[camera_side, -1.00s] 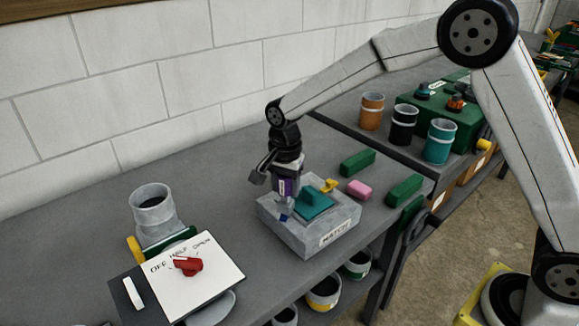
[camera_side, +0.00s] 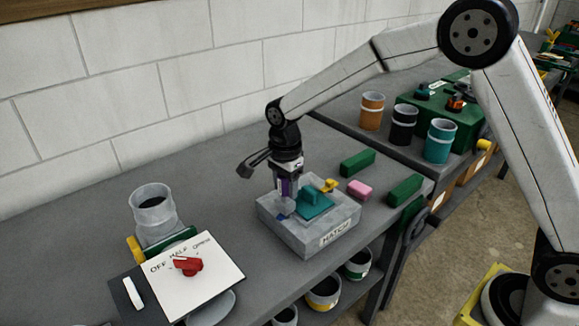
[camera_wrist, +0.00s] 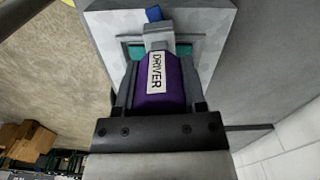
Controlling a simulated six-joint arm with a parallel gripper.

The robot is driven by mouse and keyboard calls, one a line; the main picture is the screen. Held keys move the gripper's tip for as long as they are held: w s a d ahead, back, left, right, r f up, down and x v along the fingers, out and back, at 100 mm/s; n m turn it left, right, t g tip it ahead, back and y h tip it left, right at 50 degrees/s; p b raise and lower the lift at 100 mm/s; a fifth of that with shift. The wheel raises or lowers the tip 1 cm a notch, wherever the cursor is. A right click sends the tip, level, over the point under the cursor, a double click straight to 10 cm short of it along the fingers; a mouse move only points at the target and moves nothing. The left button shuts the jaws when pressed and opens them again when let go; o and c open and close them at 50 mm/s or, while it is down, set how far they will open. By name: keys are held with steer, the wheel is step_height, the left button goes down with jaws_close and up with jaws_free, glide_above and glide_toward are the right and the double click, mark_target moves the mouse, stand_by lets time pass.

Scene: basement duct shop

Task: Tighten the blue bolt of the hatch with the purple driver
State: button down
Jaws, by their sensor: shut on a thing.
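The hatch is a grey box (camera_side: 300,241) labelled HATCH on the bench, with a teal panel (camera_side: 315,205) on top. The blue bolt (camera_side: 282,217) sits at its left corner in the side view. The bolt also shows in the wrist view (camera_wrist: 154,14), just beyond the driver's grey tip. My gripper (camera_side: 287,187) is over the hatch's back left part, shut on the purple driver (camera_wrist: 160,84), whose label reads DRIVER. The driver points down, its tip close to the bolt; I cannot tell whether they touch. My fingers partly hide the driver in the side view.
A yellow piece (camera_side: 329,186) is at the hatch's back edge. Green blocks (camera_side: 357,163) and a pink block (camera_side: 360,190) lie to the right. A panel with a red knob (camera_side: 187,266) and a grey cup (camera_side: 153,208) stand left. The bench between is clear.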

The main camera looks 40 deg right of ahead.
steer(key=shift+m, duration=1.4)
steer(key=shift+n, duration=0.8)
steer(key=shift+r, duration=0.15)
steer(key=shift+r, duration=2.35)
steer(key=shift+a, duration=0.1)
